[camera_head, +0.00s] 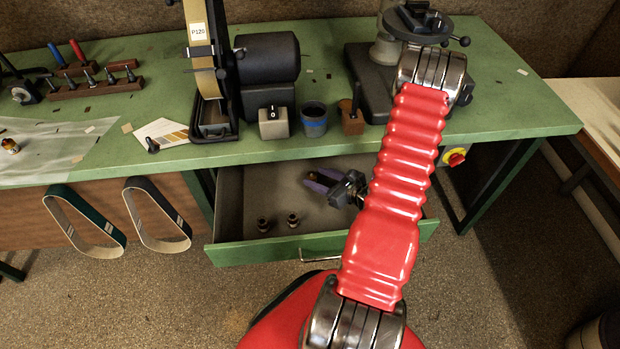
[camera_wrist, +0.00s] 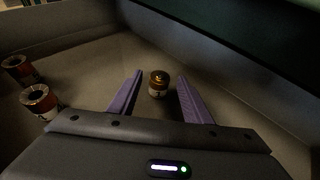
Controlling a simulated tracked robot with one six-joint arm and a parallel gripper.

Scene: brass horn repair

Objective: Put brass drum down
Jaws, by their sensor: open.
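My gripper (camera_head: 312,180) reaches into the open drawer (camera_head: 232,250) below the bench, its purple fingers low over the drawer floor. In the wrist view my gripper (camera_wrist: 160,75) is open. A small brass drum (camera_wrist: 159,84) with a gold top and a dark label stands upright between the fingers, with a gap on both sides. It appears to rest on the drawer floor. In the head view I cannot make this drum out clearly by the fingers.
Two more drums (camera_head: 263,224) (camera_head: 293,219) stand in the drawer's front left; the wrist view shows them at left (camera_wrist: 40,100) (camera_wrist: 18,68). Drawer walls surround my gripper, and the green bench top (camera_head: 355,145) overhangs behind. Another small drum (camera_head: 10,146) is on the bench at far left.

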